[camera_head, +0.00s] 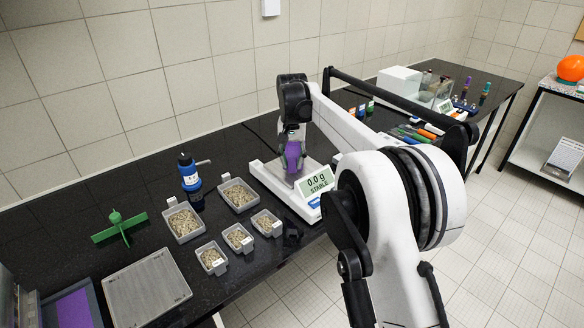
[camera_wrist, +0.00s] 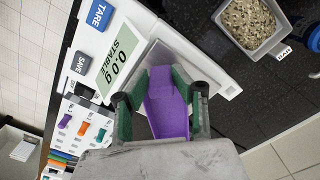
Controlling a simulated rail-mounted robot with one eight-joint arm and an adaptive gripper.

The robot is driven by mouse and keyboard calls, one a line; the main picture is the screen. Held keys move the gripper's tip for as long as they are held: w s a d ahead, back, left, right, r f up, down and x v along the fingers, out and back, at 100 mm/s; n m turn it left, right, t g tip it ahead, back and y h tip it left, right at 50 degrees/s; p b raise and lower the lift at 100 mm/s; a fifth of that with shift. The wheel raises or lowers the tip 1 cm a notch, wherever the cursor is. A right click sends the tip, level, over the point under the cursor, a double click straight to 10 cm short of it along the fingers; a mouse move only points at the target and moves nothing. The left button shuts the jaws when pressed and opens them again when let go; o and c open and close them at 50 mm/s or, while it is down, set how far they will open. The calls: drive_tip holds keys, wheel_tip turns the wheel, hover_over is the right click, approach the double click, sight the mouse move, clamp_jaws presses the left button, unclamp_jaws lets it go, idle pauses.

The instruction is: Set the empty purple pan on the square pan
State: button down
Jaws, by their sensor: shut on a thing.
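The purple pan (camera_head: 292,157) is empty and held over the balance at the back of the bench. In the wrist view the purple pan (camera_wrist: 167,108) is a narrow scoop between the green-padded fingers of my gripper (camera_wrist: 162,97), which is shut on it. The square pan (camera_wrist: 188,57) is the metal plate on the white balance (camera_head: 298,203), partly hidden under the purple pan and gripper. The balance display (camera_wrist: 119,60) reads 0.0 g STABLE. I cannot tell how large the gap between the two pans is.
Several grey trays of grain (camera_head: 184,222) stand left of the balance, with a blue bottle (camera_head: 189,176) behind them. Colourful tools (camera_head: 413,134) and a white box (camera_head: 399,81) are right.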

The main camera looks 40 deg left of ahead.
sight(292, 168)
drive_tip(key=shift+f, duration=1.4)
drive_tip(key=shift+f, duration=0.1)
drive_tip(key=shift+f, duration=0.1)
drive_tip(key=c, duration=1.4)
unclamp_jaws()
drive_tip(key=shift+c, duration=0.2)
wheel_tip(292, 168, up, 12)
drive_tip(key=shift+r, duration=0.2)
